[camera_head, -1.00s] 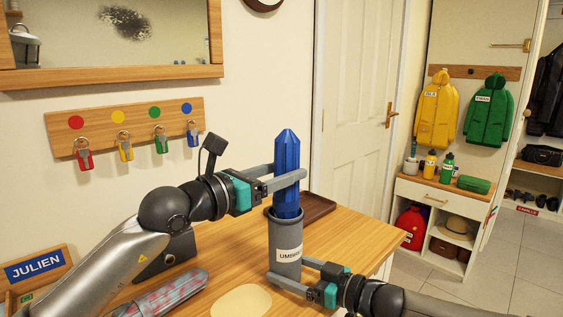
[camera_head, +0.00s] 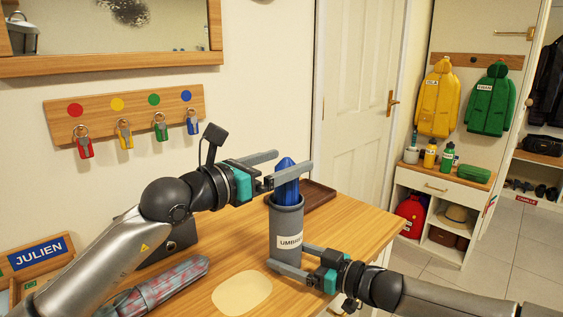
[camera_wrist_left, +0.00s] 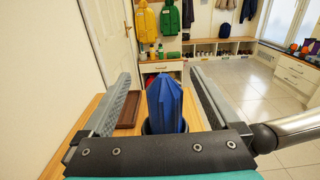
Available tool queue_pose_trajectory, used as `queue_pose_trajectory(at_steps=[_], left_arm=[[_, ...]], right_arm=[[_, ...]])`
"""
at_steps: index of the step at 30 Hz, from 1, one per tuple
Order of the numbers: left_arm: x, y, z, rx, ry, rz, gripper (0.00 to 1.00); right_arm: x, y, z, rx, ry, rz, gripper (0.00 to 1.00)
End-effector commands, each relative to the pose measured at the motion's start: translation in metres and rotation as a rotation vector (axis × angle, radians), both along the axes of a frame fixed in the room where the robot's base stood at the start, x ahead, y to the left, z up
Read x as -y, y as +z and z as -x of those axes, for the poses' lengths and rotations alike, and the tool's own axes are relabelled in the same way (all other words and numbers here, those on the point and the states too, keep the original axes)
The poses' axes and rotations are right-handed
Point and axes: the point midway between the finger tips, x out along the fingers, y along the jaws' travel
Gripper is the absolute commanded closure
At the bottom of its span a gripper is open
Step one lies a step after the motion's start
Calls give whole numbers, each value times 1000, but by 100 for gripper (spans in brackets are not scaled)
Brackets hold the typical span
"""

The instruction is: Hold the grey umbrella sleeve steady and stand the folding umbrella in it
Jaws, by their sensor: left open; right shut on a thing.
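The blue folding umbrella (camera_head: 287,184) stands upright inside the grey umbrella sleeve (camera_head: 287,222), with its pointed top showing above the rim. The sleeve stands upright on the wooden table and bears a white label. My left gripper (camera_head: 294,165) is open at the height of the umbrella's top. In the left wrist view the umbrella (camera_wrist_left: 166,104) shows between the spread fingers (camera_wrist_left: 160,92), apart from both. My right gripper (camera_head: 292,259) is shut on the lower part of the sleeve. The umbrella's lower part is hidden inside the sleeve.
A brown tray (camera_head: 312,197) lies behind the sleeve. A patterned folded umbrella (camera_head: 160,287) and a pale oval mat (camera_head: 242,292) lie in front on the table (camera_head: 352,216). A JULIEN sign (camera_head: 38,254) stands at left. Keys hang on a wall rack (camera_head: 125,113).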

Motion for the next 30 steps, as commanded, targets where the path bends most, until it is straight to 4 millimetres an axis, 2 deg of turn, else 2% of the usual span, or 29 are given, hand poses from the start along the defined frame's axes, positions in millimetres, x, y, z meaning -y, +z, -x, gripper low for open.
queue_pose_trajectory(at_steps=[8, 18, 22, 30], left_arm=[[-13, -2, 12, -3, 1, 0, 4], [-60, -1, 59, -1, 2, -3, 4], [-73, -1, 73, -1, 2, -2, 4], [-84, 0, 85, 1, -1, 1, 4]], right_arm=[[0, 0, 0, 0, 1, 0, 48], [0, 0, 0, -1, 1, 1, 48], [0, 0, 0, 0, 1, 0, 48], [0, 0, 0, -1, 1, -1, 48]])
